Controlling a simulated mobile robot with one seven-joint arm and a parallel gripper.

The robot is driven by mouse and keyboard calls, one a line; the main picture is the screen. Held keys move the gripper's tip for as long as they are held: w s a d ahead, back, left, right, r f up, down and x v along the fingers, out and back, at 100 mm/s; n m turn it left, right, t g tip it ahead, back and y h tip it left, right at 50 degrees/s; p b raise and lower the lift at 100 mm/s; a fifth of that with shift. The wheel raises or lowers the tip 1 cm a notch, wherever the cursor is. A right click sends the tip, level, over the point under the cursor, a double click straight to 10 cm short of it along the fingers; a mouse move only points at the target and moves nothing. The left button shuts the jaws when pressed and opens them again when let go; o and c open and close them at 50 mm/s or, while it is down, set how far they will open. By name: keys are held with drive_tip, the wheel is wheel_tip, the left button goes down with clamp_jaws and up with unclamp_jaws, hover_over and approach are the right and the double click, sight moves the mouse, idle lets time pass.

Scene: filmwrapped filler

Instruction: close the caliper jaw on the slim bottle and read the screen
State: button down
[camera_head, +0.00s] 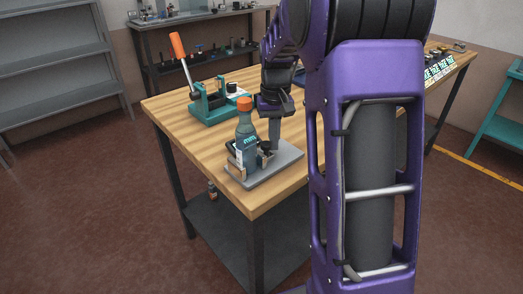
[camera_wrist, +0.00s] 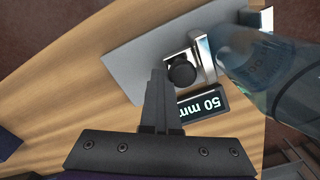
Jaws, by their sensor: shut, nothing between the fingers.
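The slim bottle (camera_head: 246,142), dark teal with an orange cap, stands upright at the caliper on a grey base plate (camera_head: 288,158) near the table's front corner. In the wrist view the bottle (camera_wrist: 268,72) is at the right, close to the shiny metal jaw (camera_wrist: 205,58); I cannot tell whether they touch. A black round knob (camera_wrist: 182,73) sits on the jaw's left side. The caliper screen (camera_wrist: 203,105) shows "50 mm". My gripper (camera_wrist: 158,74) is shut and empty, its fingertips just left of the knob. In the head view my gripper (camera_head: 275,146) points down behind the bottle.
A teal clamp device (camera_head: 212,108) with an orange handle stands farther back on the wooden table (camera_head: 172,103). Small items line the table's far right end. My purple arm hides the table's right part.

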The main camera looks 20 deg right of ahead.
drive_tip(key=shift+d, duration=0.1)
idle(0.3)
drive_tip(key=shift+w+d+p, duration=0.2)
drive_tip(key=shift+d+p, duration=0.15)
wheel_tip(320, 180, up, 6)
drive_tip(key=p, duration=0.5)
idle(0.5)
